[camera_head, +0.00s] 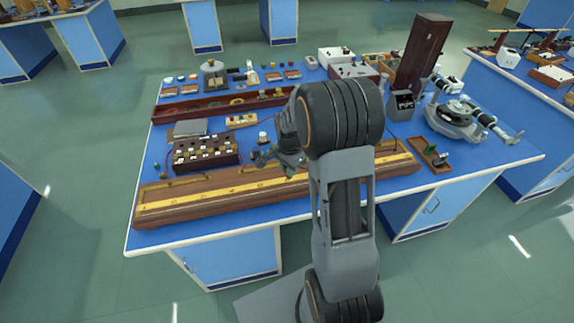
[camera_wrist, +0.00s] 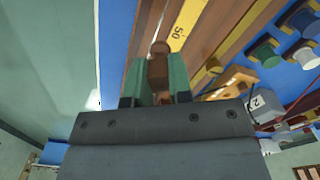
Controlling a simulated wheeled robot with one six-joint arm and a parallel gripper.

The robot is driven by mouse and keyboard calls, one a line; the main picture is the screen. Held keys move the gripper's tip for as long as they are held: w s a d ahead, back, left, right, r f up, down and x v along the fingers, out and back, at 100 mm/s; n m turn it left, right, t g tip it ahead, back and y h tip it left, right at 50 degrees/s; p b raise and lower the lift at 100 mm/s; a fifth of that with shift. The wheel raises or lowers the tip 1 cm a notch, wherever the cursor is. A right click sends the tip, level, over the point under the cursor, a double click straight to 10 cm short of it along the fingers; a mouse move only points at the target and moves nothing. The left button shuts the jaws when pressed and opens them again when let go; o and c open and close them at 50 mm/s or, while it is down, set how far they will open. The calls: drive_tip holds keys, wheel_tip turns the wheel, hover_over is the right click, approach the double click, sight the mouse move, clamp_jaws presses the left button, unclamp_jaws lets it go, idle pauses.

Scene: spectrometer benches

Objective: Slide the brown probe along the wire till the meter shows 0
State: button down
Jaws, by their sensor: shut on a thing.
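The brown probe (camera_wrist: 158,68) stands between the two green fingers of my gripper (camera_wrist: 158,82) in the wrist view. The fingers are shut on it. Its rounded top points toward the yellow scale, close to the 50 mark. The long wooden wire board (camera_head: 170,217) with its yellow scale (camera_head: 215,197) lies along the front of the blue bench. In the head view my gripper (camera_head: 281,160) is over the middle of this board, and the probe is not clear there. The thin wire and the probe's contact with it cannot be made out. No meter reading is legible.
A dark box with several plugs (camera_head: 205,153) stands just behind the board's left half. A tall brown upright (camera_head: 423,50) and a spectrometer (camera_head: 455,118) stand at the right. A small wooden tray (camera_head: 428,155) lies near the board's right end. Several small instruments fill the back.

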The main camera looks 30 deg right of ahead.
drive_tip(key=shift+f+b, duration=1.95)
drive_tip(key=shift+f, duration=0.8)
drive_tip(key=shift+s+f, duration=0.25)
drive_tip(key=shift+f, duration=0.1)
idle(0.9)
idle(0.6)
drive_tip(key=c, duration=0.9)
unclamp_jaws()
drive_tip(key=shift+w+r, duration=0.15)
drive_tip(key=shift+c, duration=0.2)
wheel_tip(320, 180, up, 14)
drive_tip(key=shift+f+b, duration=0.1)
drive_tip(key=shift+b, duration=0.2)
